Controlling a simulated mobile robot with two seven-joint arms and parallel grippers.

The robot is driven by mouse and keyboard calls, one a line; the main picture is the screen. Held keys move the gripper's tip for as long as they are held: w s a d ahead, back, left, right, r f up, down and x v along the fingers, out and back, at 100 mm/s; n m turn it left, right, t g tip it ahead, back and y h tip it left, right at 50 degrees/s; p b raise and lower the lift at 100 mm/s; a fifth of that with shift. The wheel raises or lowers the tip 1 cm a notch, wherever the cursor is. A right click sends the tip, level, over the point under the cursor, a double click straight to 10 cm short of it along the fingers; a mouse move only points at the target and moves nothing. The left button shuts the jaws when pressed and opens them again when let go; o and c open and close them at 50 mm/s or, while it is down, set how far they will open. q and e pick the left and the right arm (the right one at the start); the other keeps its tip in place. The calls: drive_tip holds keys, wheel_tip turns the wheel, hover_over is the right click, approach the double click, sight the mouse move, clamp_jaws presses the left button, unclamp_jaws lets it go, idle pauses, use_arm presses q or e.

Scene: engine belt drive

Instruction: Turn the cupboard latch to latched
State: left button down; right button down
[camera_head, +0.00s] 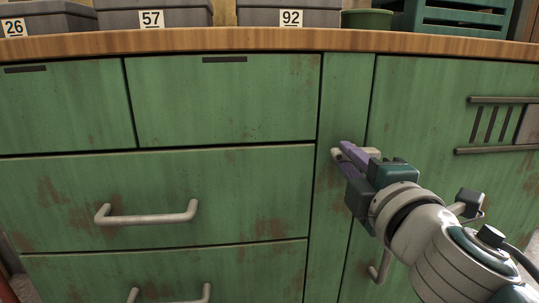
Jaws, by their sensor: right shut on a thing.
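The green cupboard front (345,90) fills the view, with a narrow upright panel between the drawers and the right-hand door (425,100). My right gripper (342,156) comes in from the lower right. Its purple-grey fingers are shut at the narrow panel, near the door's left edge, on what appears to be the cupboard latch. The fingers and gripper body hide the latch, so I cannot tell its angle. My left gripper is not in view.
A pale drawer handle (148,219) sticks out at left. Another handle (379,267) is below my right gripper. Dark rails with slats (503,99) are on the door at right. Grey numbered bins (289,14) and a green pot (367,20) stand on the wooden top (200,41).

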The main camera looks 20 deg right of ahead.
drive_tip(key=shift+n, duration=0.4)
drive_tip(key=c, duration=0.8)
unclamp_jaws()
drive_tip(key=shift+b+v, duration=0.55)
drive_tip(key=shift+v, duration=4.45)
